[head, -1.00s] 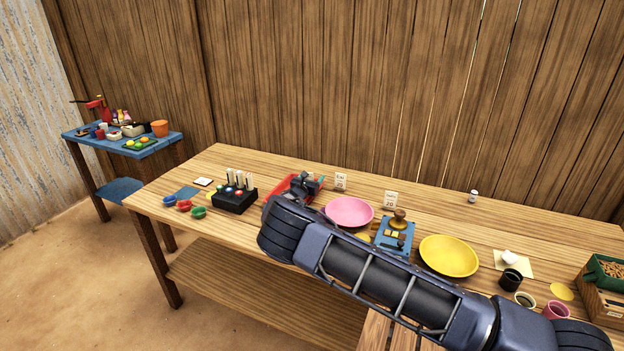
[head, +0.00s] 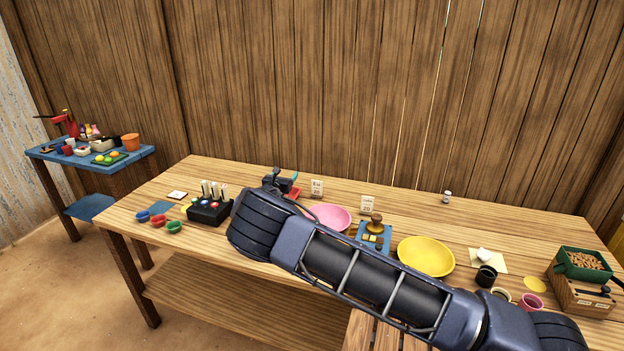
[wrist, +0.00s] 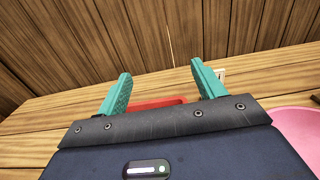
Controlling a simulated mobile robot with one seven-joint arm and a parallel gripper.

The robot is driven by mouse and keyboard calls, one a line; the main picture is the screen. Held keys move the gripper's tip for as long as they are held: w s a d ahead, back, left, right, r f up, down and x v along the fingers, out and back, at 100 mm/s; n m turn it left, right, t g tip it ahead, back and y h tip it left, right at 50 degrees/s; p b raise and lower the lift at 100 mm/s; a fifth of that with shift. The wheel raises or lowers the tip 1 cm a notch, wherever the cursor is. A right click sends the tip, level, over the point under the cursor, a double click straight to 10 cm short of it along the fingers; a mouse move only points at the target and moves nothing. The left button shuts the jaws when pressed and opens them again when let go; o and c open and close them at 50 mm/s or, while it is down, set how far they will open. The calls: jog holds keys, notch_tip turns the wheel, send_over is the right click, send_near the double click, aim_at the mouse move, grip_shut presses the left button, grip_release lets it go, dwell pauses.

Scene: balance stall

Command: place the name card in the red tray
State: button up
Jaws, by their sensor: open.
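The red tray (head: 295,193) is mostly hidden behind my gripper and arm in the head view. A strip of the red tray (wrist: 160,103) shows between and below my fingers in the wrist view. My gripper (head: 284,175) is open above the tray's area, and its teal fingers (wrist: 161,72) have nothing between them. Two small white cards with writing stand on the table to the right of the tray, a nearer-to-tray card (head: 317,188) and another card (head: 367,204). I cannot tell which is the name card. A card edge (wrist: 221,73) shows beside the right finger.
A pink bowl (head: 330,214), a blue stand with a brown knob (head: 374,236) and a yellow bowl (head: 426,257) line the wooden table. A black holder (head: 209,211) stands left. A crate (head: 582,296) is at the right end. The back strip of table is mostly clear.

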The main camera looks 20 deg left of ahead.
jog(key=shift+r, duration=0.1)
